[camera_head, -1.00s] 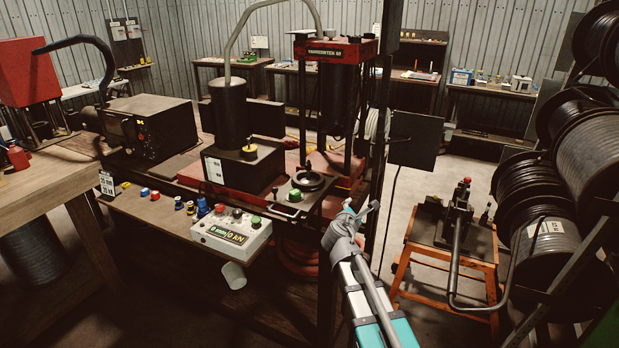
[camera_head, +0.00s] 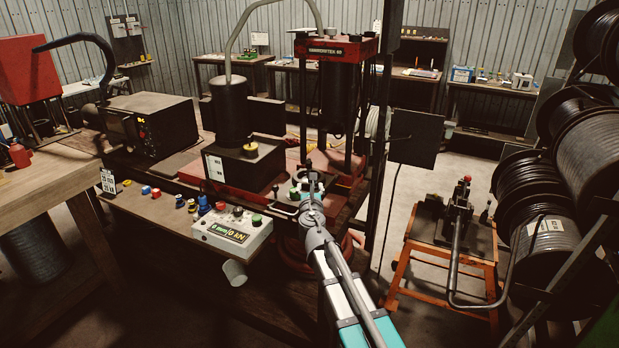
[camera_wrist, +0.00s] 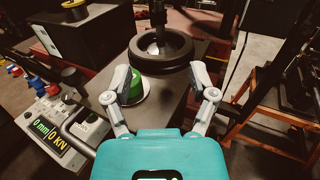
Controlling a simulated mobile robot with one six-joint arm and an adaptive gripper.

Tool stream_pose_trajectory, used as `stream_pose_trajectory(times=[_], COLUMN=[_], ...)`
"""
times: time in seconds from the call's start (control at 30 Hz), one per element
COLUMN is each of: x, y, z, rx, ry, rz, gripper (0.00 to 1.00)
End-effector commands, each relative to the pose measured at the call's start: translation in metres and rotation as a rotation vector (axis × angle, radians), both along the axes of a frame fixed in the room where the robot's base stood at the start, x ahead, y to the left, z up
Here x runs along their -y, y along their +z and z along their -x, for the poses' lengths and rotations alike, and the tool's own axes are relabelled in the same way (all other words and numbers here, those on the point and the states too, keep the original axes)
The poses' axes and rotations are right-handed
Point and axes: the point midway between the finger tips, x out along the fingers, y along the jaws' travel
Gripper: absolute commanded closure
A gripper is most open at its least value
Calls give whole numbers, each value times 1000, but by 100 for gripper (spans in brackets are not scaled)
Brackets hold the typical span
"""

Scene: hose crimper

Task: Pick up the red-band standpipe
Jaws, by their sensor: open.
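I cannot make out a standpipe with a red band for certain in either view. My gripper (camera_head: 312,182) is open and empty over the front of the press bench. In the wrist view its two fingers (camera_wrist: 162,82) stand apart. Beyond them is a black ring (camera_wrist: 162,52) with a dark upright post in it. A green knob on a pale round base (camera_wrist: 146,90) sits close behind the left finger, partly hidden by it. A small red piece (camera_head: 155,193) stands among several coloured pieces on the front ledge, left of my gripper.
A control box (camera_head: 231,231) with a green display sits left of my arm. The red press frame (camera_head: 336,47) and a black cylinder (camera_head: 229,112) rise behind. An orange stand (camera_head: 447,256) and hose reels (camera_head: 588,150) are at right. Floor shows between bench and stand.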

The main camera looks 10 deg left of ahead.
Motion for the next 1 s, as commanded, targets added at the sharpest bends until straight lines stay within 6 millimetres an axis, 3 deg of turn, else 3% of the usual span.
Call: stream_pose_trajectory(times=[0.6,1.0], x=[-9,-9], y=[0,0], z=[-78,-83], rx=[0,0], ry=[-2,-2], rz=[-2,-2], gripper=[27,27])
